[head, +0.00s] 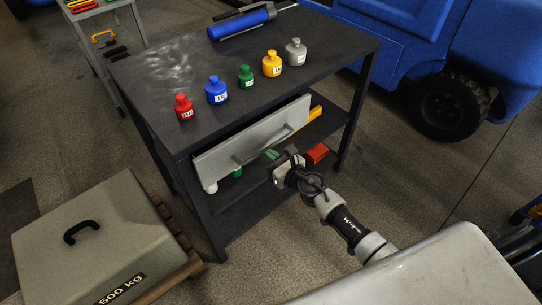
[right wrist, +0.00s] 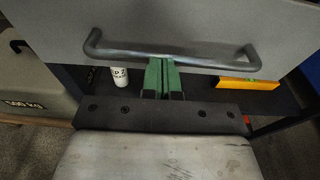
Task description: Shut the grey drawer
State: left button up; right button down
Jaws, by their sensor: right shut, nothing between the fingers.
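The grey drawer (head: 228,147) is under the dark top of the workbench. Its front seems to stand out a little from the bench, with a dark gap above it. Its bar handle (head: 263,146) also shows in the right wrist view (right wrist: 200,55). My right gripper (head: 273,155) is in front of the drawer, by the handle. In the right wrist view its green fingers (right wrist: 162,78) are together and empty, with their tips at the middle of the bar. I cannot tell whether they touch it. My left gripper is not in view.
Several coloured weights, such as a yellow one (head: 272,64), and a blue tool (head: 241,24) stand or lie on the workbench (head: 160,75). A blue vehicle (head: 420,45) is behind at right.

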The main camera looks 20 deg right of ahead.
aim_at(261, 146)
jog(key=x, duration=0.4)
jog(key=shift+w+a+r+b, duration=0.15)
jog(key=shift+w+r+b, duration=0.1)
jog(key=shift+w+b, duration=0.15)
jog(key=shift+r, duration=0.2)
